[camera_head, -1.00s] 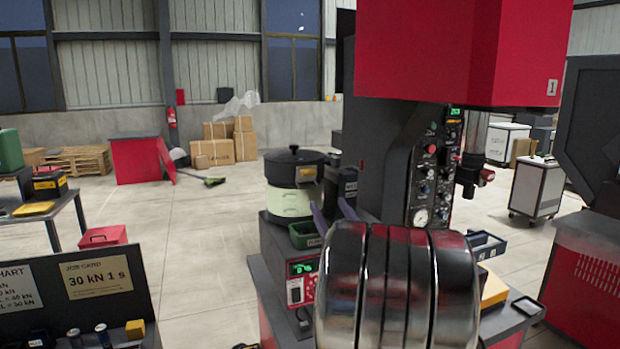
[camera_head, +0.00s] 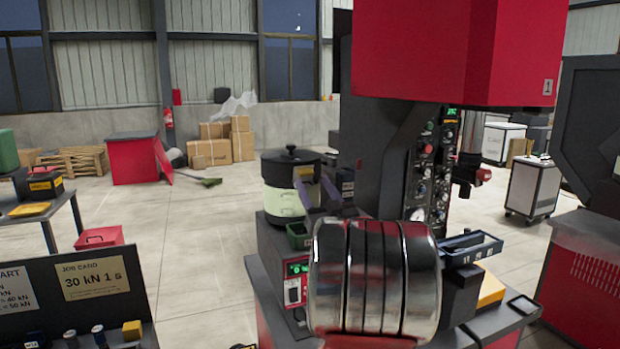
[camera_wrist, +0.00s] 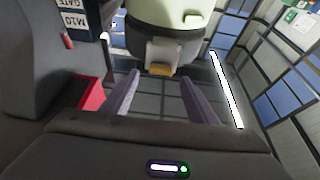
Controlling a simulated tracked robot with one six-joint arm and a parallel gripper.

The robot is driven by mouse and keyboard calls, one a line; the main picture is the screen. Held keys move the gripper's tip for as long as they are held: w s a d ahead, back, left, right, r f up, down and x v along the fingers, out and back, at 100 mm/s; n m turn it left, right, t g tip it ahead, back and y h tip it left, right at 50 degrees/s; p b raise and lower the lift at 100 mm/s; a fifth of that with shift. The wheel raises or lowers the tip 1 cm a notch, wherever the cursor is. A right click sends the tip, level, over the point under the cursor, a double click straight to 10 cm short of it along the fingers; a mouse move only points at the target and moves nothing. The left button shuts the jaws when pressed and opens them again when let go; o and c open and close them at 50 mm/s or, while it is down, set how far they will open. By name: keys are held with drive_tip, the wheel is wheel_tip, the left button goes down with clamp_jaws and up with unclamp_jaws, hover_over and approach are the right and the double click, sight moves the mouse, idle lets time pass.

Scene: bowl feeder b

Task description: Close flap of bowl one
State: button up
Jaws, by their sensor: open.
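The bowl feeder, a dark lidded bowl (camera_head: 290,160) on a pale green drum (camera_head: 283,201), stands left of the red press. In the wrist view the pale drum (camera_wrist: 165,18) fills the top centre. A small pale flap-like bracket (camera_wrist: 163,52) with a yellow tab (camera_wrist: 160,70) hangs from its dark rim; I cannot tell how far open it is. My gripper (camera_wrist: 160,80) is open and empty, its purple-grey fingers on either side of the tab in the picture, with no contact visible. In the head view my gripper (camera_head: 316,184) is at the bowl's right side, partly covering it.
The press column (camera_head: 390,150) stands close to the right of my gripper. A green bin (camera_head: 298,236) and a control box with a lit display (camera_head: 297,269) are below the bowl. A blue-grey tray (camera_head: 472,247) sits to the right. Open floor lies left.

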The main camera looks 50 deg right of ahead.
sight(308, 174)
drive_tip(key=shift+x, duration=2.3)
drive_tip(key=c, duration=1.1)
drive_tip(key=shift+o, duration=0.2)
drive_tip(key=shift+w+r, duration=0.1)
drive_tip(key=shift+r, duration=0.05)
drive_tip(key=shift+w+r+g+y, duration=0.15)
drive_tip(key=shift+g+y, duration=0.15)
drive_tip(key=shift+y, duration=0.2)
drive_tip(key=shift+w+d+g+y, duration=0.1)
drive_tip(key=shift+g+y, duration=0.05)
drive_tip(key=shift+g, duration=0.35)
drive_tip(key=shift+w+d+g+y, duration=0.1)
drive_tip(key=shift+w+g+y, duration=0.05)
drive_tip(key=shift+g, duration=0.35)
